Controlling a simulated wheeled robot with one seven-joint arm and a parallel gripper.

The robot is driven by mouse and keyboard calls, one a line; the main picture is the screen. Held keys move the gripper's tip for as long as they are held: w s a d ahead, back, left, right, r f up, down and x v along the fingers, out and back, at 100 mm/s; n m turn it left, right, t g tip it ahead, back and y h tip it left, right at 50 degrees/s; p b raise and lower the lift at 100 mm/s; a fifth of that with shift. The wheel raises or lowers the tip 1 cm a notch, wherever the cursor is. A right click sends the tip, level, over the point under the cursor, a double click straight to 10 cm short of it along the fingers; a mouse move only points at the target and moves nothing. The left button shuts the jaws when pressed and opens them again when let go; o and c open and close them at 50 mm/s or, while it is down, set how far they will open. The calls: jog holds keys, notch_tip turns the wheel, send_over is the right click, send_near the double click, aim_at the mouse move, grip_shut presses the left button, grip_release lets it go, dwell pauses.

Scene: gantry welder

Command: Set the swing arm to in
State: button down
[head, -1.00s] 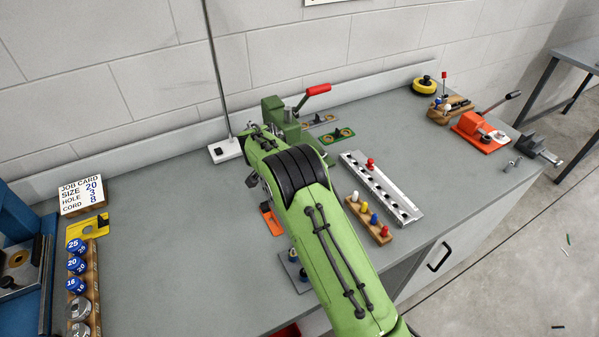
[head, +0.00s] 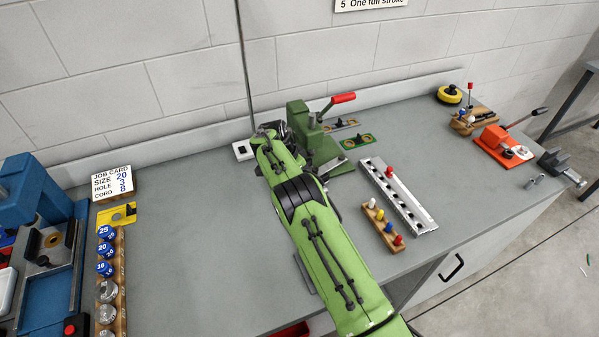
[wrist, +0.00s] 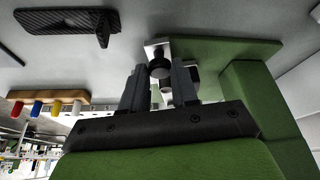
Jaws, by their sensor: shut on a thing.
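The green bench press (head: 312,132) with a red-handled lever (head: 342,98) stands on the bench near the wall. My gripper (head: 268,132) is at its left side, and my own arm hides much of it in the head view. In the wrist view my gripper (wrist: 160,85) has its two dark fingers closed around a dark round knob on a small metal plate, which looks like the swing arm (wrist: 156,47). The plate lies against the press's green base (wrist: 220,52). The swing arm's far end and pivot are hidden, so its exact position cannot be told.
A silver rail with holes (head: 398,195) and a wooden block of coloured pegs (head: 381,228) lie right of my arm. A job card (head: 112,184), a rack of round dies (head: 107,270) and a blue machine (head: 35,200) are at left.

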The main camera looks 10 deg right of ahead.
jog(key=c, duration=0.9)
grip_release()
jog(key=shift+o, duration=0.2)
jog(key=shift+r, duration=0.1)
jog(key=p+v, duration=0.2)
jog(key=v, duration=1.3)
jog(key=shift+a+r, duration=0.15)
jog(key=shift+r, duration=0.15)
jog(key=shift+s, duration=0.1)
